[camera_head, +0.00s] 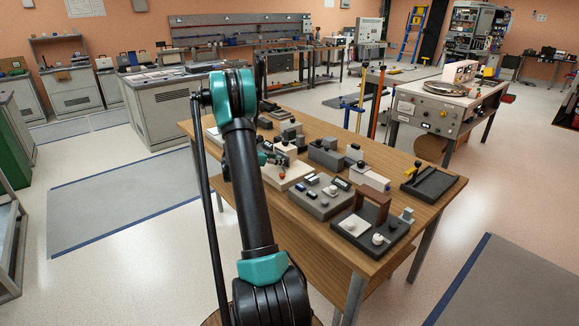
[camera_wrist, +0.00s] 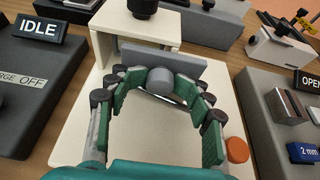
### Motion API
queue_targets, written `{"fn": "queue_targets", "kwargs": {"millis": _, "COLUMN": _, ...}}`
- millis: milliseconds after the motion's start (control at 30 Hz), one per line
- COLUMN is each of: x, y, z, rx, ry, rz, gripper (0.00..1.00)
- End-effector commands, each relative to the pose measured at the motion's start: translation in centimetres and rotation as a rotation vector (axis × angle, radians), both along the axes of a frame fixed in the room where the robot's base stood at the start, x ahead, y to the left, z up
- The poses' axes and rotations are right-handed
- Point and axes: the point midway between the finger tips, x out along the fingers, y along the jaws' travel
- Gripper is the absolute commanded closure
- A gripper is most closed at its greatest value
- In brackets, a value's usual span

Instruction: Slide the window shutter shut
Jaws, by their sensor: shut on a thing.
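The window shutter (camera_wrist: 188,66) is a grey upright panel with a round grey knob (camera_wrist: 160,77), in front of a cream housing (camera_wrist: 128,32) on a cream base (camera_wrist: 78,124). My gripper (camera_wrist: 163,86) is shut on the knob, with green-padded fingers at its left and right. The fingers hide part of the panel and its lower edge. I cannot tell how much of the window opening is covered. In the head view my gripper (camera_head: 272,158) is small at the cream base (camera_head: 292,182), and my arm hides part of it.
An orange button (camera_wrist: 237,150) stands at the base's right. A dark box with an IDLE sign (camera_wrist: 35,28) is at left, and a grey box with an OPEN sign (camera_wrist: 310,79) at right.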

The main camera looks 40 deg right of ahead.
Motion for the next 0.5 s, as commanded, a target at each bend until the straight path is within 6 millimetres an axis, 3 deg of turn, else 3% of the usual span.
{"fn": "queue_targets", "kwargs": {"millis": 500, "x": 2.8, "y": 0.1, "z": 0.0, "rx": 0.0, "ry": -0.001, "rz": 0.0, "gripper": 0.77}}
